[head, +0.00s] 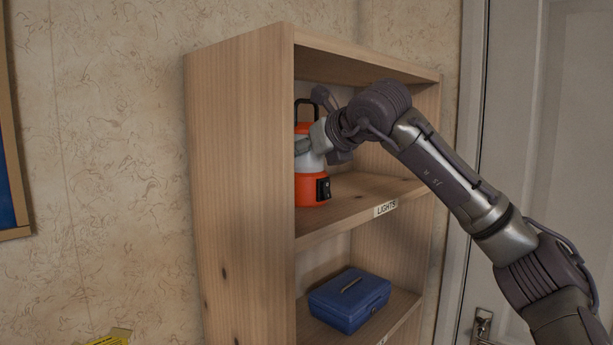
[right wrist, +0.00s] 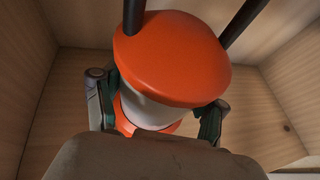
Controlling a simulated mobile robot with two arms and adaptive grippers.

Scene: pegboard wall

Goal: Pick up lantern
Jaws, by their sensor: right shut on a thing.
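The lantern (head: 312,191) is orange and white with a black carrying handle. It stands upright on the middle shelf, close to the left side panel, which hides part of it. My right gripper (head: 312,140) is around the lantern's white middle. In the right wrist view the lantern's orange cap (right wrist: 172,58) fills the centre, and the fingers of my right gripper (right wrist: 155,112) are shut on the white body from both sides below the cap. My left gripper is not in view.
The wooden shelf unit (head: 240,170) has side panels and a board above the lantern. A "LIGHTS" label (head: 385,208) is on the shelf edge. A blue box (head: 349,300) sits on the shelf below. A grey door (head: 540,130) stands at the right.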

